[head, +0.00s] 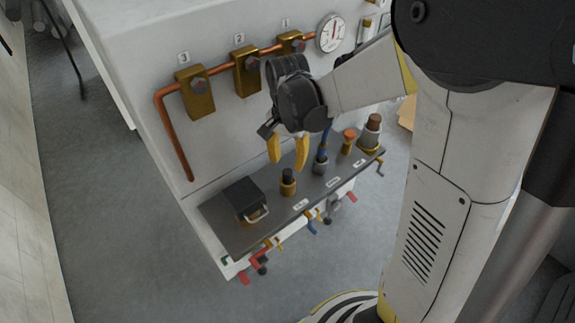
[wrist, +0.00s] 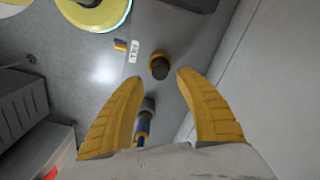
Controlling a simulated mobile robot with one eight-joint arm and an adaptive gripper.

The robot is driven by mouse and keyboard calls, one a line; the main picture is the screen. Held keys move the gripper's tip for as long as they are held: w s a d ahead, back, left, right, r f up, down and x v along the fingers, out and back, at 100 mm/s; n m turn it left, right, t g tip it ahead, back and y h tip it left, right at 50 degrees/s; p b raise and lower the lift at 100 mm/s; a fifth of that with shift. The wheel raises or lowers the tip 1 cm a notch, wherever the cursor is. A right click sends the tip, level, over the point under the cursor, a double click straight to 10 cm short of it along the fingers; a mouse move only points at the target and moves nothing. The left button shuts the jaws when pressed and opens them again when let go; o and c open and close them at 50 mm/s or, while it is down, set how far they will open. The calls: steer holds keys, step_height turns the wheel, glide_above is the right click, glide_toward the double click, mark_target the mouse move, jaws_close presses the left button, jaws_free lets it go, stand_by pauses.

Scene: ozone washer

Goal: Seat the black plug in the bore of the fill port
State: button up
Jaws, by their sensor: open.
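How deep the plug sits in the bore cannot be told. My gripper (head: 288,165) is open and empty, its yellow fingers pointing down above the shelf.
A blue-handled part (head: 322,154) in a grey socket stands right of the plug, with an orange knob (head: 349,135) and a brown-topped grey fitting (head: 372,125) beyond. A black box (head: 238,197) is to the left. Copper pipe (head: 167,125) and brass blocks line the wall behind.

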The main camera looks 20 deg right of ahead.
step_height(320, 180, up, 7)
steer(key=p, duration=0.2)
steer(key=s+r+n+t, duration=0.7)
steer(key=s+r+n, duration=0.1)
steer(key=s, duration=0.4)
steer(key=shift+s+n, duration=0.35)
steer(key=shift+n, duration=0.15)
stand_by(1.2)
